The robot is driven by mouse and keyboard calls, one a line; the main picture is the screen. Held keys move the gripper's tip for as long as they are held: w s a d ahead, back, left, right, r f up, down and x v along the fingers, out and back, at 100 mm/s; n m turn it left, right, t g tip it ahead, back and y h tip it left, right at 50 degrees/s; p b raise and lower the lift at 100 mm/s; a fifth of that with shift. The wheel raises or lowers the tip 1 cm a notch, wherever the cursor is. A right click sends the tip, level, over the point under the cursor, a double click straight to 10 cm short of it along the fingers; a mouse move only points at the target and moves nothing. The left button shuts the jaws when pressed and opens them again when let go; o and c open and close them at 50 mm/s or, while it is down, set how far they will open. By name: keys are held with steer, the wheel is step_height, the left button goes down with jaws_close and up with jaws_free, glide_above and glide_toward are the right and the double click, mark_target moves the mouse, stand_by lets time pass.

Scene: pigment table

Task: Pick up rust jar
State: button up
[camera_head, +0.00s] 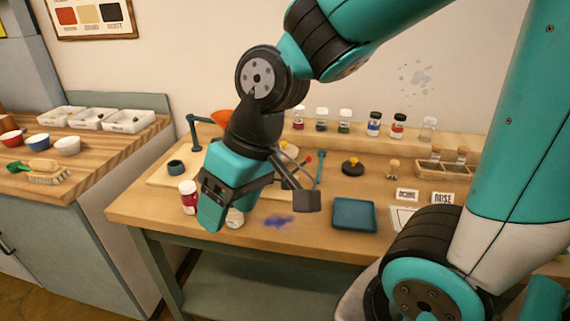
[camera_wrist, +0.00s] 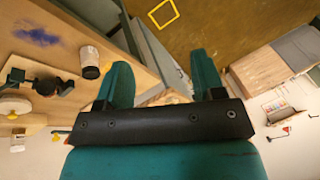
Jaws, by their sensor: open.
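My gripper (camera_head: 222,208) points down over the front left of the wooden worktable (camera_head: 330,247). In the wrist view its two teal fingers (camera_wrist: 163,75) stand apart with nothing between them. A red jar with a pale label and white lid (camera_head: 188,197) stands just left of the fingers in the head view. A pale jar (camera_head: 235,217) is partly hidden behind them. A pale jar with a dark end also shows left of the fingers in the wrist view (camera_wrist: 89,62). I cannot read the labels, so I cannot tell for certain which jar is rust.
Several jars, including a red one with a dark lid (camera_head: 398,126), line the back shelf. A blue tray (camera_head: 354,215) and blue powder stain (camera_head: 278,221) lie right of my gripper. A teal lamp (camera_head: 193,132) stands behind. A counter (camera_head: 90,160) holds bowls.

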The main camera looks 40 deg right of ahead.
steer(key=w+d+f+m+t+h+p, duration=0.1)
steer(key=w+d+m+p, duration=0.2)
steer(key=d, duration=0.4)
steer(key=w+d+m+t+h+p, duration=0.1)
steer(key=w+d+m+t, duration=0.1)
steer(key=w+d+m, duration=0.4)
steer(key=w+d+f+m+t+h+p, duration=0.15)
steer(key=w+d, duration=0.25)
steer(key=d, duration=0.4)
steer(key=shift+g, duration=0.25)
steer(key=shift+w+d+p+x, duration=0.1)
steer(key=shift+d+p+x, duration=0.4)
steer(key=shift+x, duration=2.3)
steer(key=shift+w+d+p+x, duration=0.1)
steer(key=shift+p+x, duration=0.85)
steer(key=shift+x, duration=1.85)
steer(key=shift+w+d+p+x, duration=0.2)
steer(key=shift+p+x, duration=0.5)
steer(key=shift+x, duration=2.1)
steer(key=shift+s+r, duration=0.1)
steer(key=shift+s, duration=0.05)
steer(key=shift+c, duration=0.2)
steer(key=c, duration=0.7)
steer(key=shift+c, duration=0.3)
steer(key=shift+r, duration=0.1)
